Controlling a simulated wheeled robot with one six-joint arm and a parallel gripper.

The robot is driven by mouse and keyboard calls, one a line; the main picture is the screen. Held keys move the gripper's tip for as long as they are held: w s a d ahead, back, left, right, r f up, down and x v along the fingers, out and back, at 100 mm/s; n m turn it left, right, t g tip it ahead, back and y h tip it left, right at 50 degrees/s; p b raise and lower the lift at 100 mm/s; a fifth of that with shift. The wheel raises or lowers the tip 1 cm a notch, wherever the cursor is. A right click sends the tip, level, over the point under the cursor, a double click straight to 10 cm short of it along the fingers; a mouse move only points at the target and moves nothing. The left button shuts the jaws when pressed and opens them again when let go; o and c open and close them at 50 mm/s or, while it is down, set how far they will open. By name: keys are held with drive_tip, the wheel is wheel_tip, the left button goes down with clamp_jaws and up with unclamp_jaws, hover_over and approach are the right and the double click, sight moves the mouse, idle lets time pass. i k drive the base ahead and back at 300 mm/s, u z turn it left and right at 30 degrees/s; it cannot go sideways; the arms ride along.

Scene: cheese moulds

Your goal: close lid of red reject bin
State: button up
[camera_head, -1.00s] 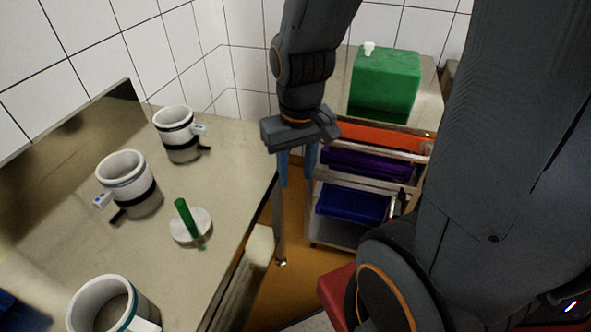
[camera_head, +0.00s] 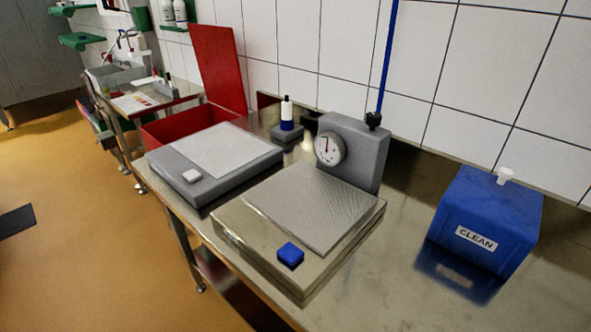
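The red reject bin (camera_head: 168,130) stands on the metal bench at the upper left of the head view, behind a grey flat scale. Its red lid (camera_head: 218,68) is open and stands upright at the bin's back edge near the tiled wall. The scale hides part of the bin's front and right side. My gripper is not in view.
A grey scale (camera_head: 214,160), a steel dial scale (camera_head: 300,215) and a blue box marked CLEAN (camera_head: 487,222) stand on the bench (camera_head: 390,290). A small dark device with a white bottle (camera_head: 287,112) is behind. Open orange floor (camera_head: 80,210) lies left.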

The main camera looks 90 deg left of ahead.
sight(214, 47)
drive_tip(key=u, duration=0.8)
drive_tip(key=k, duration=1.1)
drive_tip(key=u, duration=2.5)
drive_tip(key=i, duration=0.7)
drive_tip(key=u, duration=0.7)
drive_tip(key=i, duration=0.8)
drive_tip(key=z, duration=0.4)
drive_tip(key=i, duration=0.8)
drive_tip(key=z, duration=0.5)
drive_tip(key=k, duration=0.45)
drive_tip(key=z, duration=0.35)
drive_tip(key=i, duration=0.9)
drive_tip(key=z, duration=0.05)
